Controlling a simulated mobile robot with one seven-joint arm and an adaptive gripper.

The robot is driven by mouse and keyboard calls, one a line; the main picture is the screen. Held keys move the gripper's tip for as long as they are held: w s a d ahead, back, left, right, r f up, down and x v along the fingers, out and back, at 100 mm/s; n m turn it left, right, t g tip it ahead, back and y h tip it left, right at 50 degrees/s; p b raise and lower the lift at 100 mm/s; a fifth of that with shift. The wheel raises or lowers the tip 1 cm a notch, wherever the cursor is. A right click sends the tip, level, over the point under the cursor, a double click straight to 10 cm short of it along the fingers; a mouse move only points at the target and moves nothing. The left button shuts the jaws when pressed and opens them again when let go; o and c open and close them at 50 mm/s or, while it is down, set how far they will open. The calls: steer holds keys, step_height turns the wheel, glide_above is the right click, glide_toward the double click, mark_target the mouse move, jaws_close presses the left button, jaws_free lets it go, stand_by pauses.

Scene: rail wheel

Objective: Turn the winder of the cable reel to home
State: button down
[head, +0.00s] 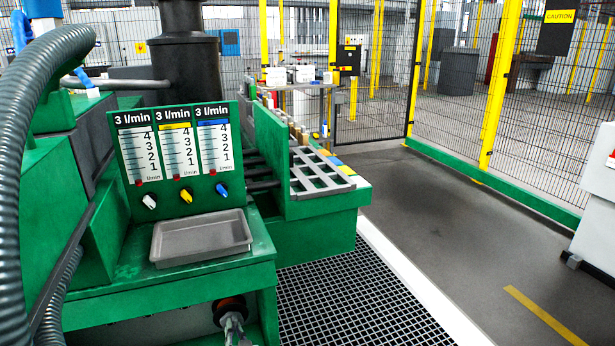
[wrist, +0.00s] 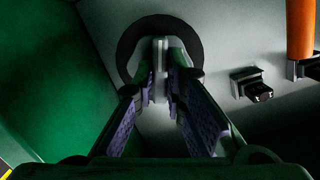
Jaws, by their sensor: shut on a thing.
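In the wrist view, the cable reel shows as a dark round disc (wrist: 128,47) on a pale panel. A narrow grey winder grip (wrist: 159,56) stands out at its middle, upright in the picture. My gripper (wrist: 160,88) has its purple-padded fingers on both sides of the winder grip and is shut on it. The fingers hide its lower part. In the head view, the reel (head: 226,303) is a dark round shape with a reddish edge, low on the green machine under the tray. My gripper (head: 234,324) is in front of it, partly cut off by the lower edge.
In the wrist view, a green wall (wrist: 60,90) stands close on the left. A small dark fitting (wrist: 250,84) and an orange cylinder (wrist: 300,28) are on the right. In the head view, a grey tray (head: 202,238) sits above the reel; dark floor grating (head: 345,305) lies right of it.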

steer(key=shift+f, duration=0.1)
steer(key=shift+m+y+b, duration=0.5)
steer(key=shift+m+b, duration=0.55)
steer(key=shift+m, duration=1.05)
steer(key=m+b, duration=0.1)
steer(key=m, duration=0.3)
steer(key=shift+y+b, duration=0.3)
